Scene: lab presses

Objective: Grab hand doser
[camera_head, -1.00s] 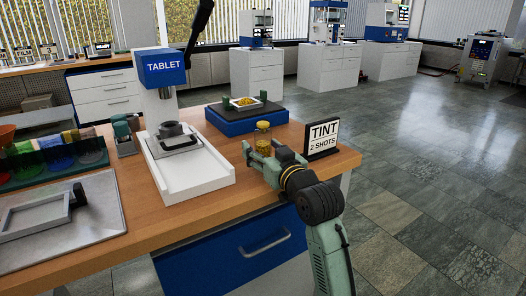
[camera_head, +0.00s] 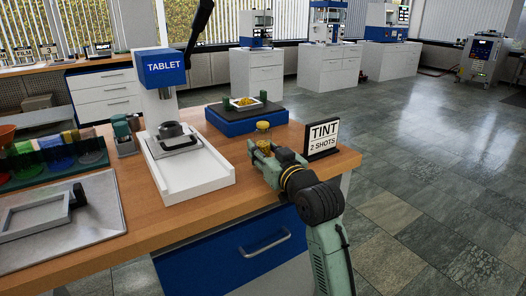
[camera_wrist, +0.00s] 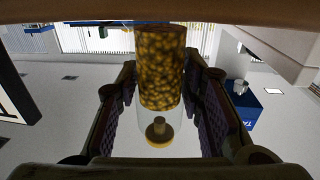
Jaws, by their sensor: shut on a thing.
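The hand doser (camera_head: 263,127) looks like a small clear container with yellow granules and a yellow top. It is near the right end of the wooden bench, left of the TINT sign. My gripper (camera_head: 262,148) is shut on its body. In the wrist view the doser (camera_wrist: 160,65) lies between the two dark finger pads (camera_wrist: 161,100), upside down in the picture with its yellow knob (camera_wrist: 158,130) low. The fingers partly hide its lower part in the head view, and I cannot tell whether it touches the bench.
The TINT 2 SHOTS sign (camera_head: 322,138) stands close right of my gripper. The white TABLET press (camera_head: 205,178) is to the left. A blue-based tray unit (camera_head: 233,122) sits behind. The bench front edge (camera_head: 150,240) is close to my arm.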

